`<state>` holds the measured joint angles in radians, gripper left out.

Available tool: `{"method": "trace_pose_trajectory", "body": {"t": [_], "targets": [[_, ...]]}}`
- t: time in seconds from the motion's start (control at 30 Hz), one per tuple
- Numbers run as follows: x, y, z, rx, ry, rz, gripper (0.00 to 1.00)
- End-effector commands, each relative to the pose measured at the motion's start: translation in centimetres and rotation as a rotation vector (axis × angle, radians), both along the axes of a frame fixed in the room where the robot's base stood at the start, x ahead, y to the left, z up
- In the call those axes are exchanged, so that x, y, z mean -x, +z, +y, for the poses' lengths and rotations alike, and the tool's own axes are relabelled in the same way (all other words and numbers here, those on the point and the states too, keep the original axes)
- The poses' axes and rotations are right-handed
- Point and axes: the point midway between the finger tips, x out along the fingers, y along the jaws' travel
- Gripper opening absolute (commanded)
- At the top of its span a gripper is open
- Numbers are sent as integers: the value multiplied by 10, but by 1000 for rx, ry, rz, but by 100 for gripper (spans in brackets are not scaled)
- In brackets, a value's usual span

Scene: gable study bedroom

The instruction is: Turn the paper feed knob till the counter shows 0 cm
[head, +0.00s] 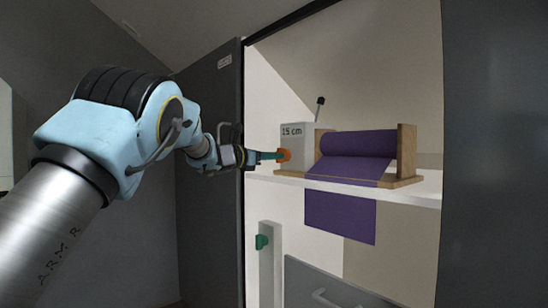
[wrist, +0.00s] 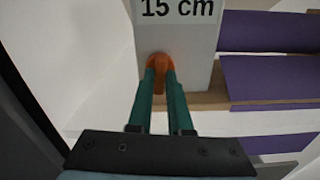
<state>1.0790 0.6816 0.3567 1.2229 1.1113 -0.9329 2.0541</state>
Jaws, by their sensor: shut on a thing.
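The paper feed knob (head: 285,155) is orange and sits on the side of a white counter box (head: 296,142). It also shows in the wrist view (wrist: 159,62). The counter (wrist: 178,9) reads 15 cm. My gripper (head: 277,156) has green fingers, which are shut on the knob; the wrist view shows one finger on each side of it. A purple paper roll (head: 358,143) lies on a wooden stand (head: 406,150) to the right of the box, and its sheet (head: 340,215) hangs down over the shelf edge.
The stand and box rest on a white shelf (head: 425,190) inside a dark-framed opening. A dark door (head: 210,215) stands left of it. A black-knobbed lever (head: 320,101) rises behind the box. Below are a green fitting (head: 262,241) on a white post and a grey panel with a handle (head: 335,300).

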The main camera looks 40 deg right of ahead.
Motion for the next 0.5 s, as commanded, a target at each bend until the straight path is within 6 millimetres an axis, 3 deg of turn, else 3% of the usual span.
{"method": "trace_pose_trajectory", "body": {"t": [0.5], "targets": [[-1,1,0,-6,0,89,0]]}}
